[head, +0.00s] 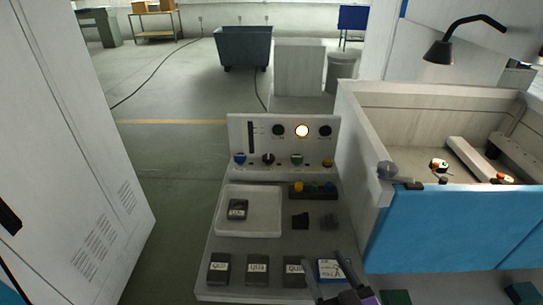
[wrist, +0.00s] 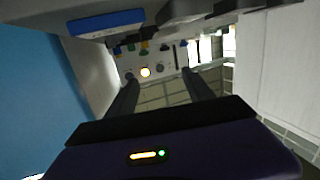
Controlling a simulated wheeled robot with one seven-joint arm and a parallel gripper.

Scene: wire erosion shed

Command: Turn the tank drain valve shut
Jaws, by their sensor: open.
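I cannot tell which is the tank drain valve. The open-topped tank (head: 440,100) with a blue front stands to the right. My gripper (head: 327,259) is open and empty at the front right of the bench, apart from the panel. In the wrist view, my gripper (wrist: 160,82) has both fingers apart, with the panel's lit lamp (wrist: 145,72) beyond.
A white cabinet (head: 80,170) stands left.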

